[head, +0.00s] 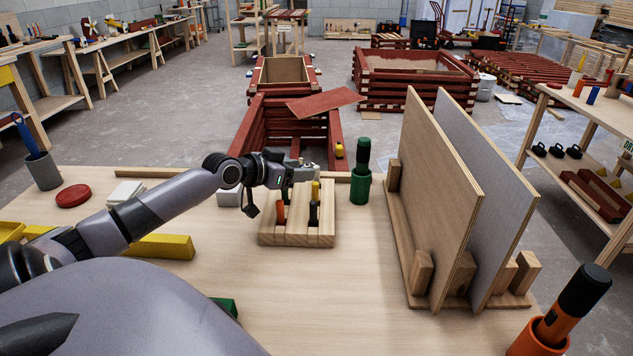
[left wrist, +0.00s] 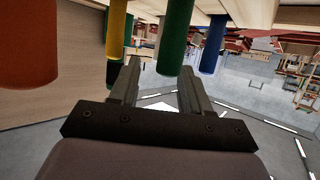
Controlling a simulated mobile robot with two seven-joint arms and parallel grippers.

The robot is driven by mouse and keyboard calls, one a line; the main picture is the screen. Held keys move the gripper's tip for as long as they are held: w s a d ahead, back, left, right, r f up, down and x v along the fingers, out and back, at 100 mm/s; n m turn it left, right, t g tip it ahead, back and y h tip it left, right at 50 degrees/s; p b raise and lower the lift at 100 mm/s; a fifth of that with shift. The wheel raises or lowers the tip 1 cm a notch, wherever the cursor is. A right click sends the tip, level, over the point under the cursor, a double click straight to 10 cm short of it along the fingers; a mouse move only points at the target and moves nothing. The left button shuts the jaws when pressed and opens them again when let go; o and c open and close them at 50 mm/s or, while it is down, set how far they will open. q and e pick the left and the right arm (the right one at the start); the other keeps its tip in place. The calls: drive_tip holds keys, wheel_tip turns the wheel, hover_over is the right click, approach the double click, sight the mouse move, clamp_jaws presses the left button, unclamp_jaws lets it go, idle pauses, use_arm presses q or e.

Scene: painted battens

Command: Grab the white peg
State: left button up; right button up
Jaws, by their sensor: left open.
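I cannot make out a white peg for certain in either view. My left gripper (head: 305,172) is over the slotted wooden block (head: 268,238) on the table. In the left wrist view, its two fingers (left wrist: 158,68) are apart, with no object clearly gripped. A green peg (left wrist: 174,35) shows between and beyond the fingertips. A yellow peg (left wrist: 117,35), an orange peg (left wrist: 25,45) and a blue peg (left wrist: 211,45) are around it. A small pale shape between yellow and green is too unclear to name. My right gripper is not in view.
A dark green cylinder in a green cup (head: 360,188) stands just right of the block. Two upright panels (head: 450,200) in a wooden rack fill the right side. A yellow bar (head: 165,246) and a red disc (head: 73,195) lie left. The table's front middle is clear.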

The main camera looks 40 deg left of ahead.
use_arm(q)
drive_tip(key=shift+r+x, duration=0.25)
drive_tip(key=shift+x, duration=2.3)
clamp_jaws()
